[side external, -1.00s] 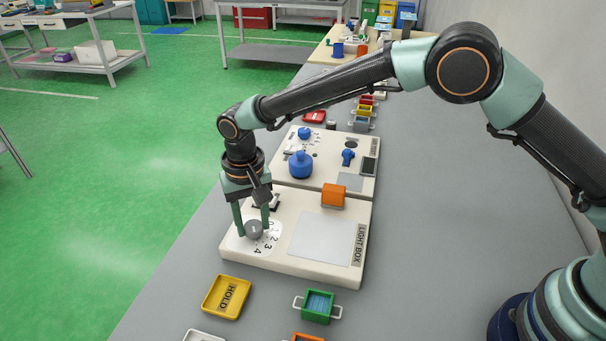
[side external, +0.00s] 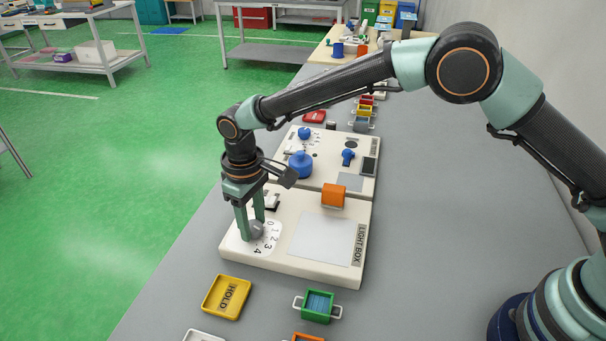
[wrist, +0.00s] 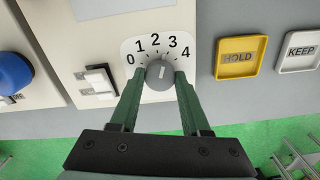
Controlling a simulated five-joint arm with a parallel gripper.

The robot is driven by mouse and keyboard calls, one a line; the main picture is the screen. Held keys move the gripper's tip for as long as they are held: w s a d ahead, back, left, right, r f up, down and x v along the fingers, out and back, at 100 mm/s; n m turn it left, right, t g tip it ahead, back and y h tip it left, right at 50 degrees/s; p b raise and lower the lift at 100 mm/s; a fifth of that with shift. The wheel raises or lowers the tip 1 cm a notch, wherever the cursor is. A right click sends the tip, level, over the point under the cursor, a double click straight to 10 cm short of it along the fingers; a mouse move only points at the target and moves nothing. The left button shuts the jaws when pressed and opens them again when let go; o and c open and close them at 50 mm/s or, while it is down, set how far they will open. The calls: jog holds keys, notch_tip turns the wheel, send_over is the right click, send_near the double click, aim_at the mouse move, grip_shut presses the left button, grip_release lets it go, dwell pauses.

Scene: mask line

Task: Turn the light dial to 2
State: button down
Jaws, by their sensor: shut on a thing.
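The light dial (wrist: 160,75) is a round grey knob on a white plate (wrist: 127,48) marked 0 to 4, at the near left of the light box (side external: 290,258). My gripper (wrist: 160,76) points down with its two green fingers closed on opposite sides of the dial. The dial also shows in the side view (side external: 257,229), partly hidden by the fingers. In the wrist view a pale line on the dial points up toward the 2, perhaps slightly toward the 3. I cannot tell its exact alignment.
A yellow HOLD tray (side external: 226,297) and a green bin (side external: 318,305) lie in front of the light box. An orange part (side external: 333,196) and a blue knob (side external: 301,165) stand behind. A white rocker switch (wrist: 98,81) is near the dial.

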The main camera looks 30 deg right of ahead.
aim_at(253, 225)
jog(key=shift+r+n, duration=0.1)
jog(key=shift+n, duration=1.8)
jog(key=shift+c, duration=1.8)
grip_release()
notch_tip(253, 225, up, 12)
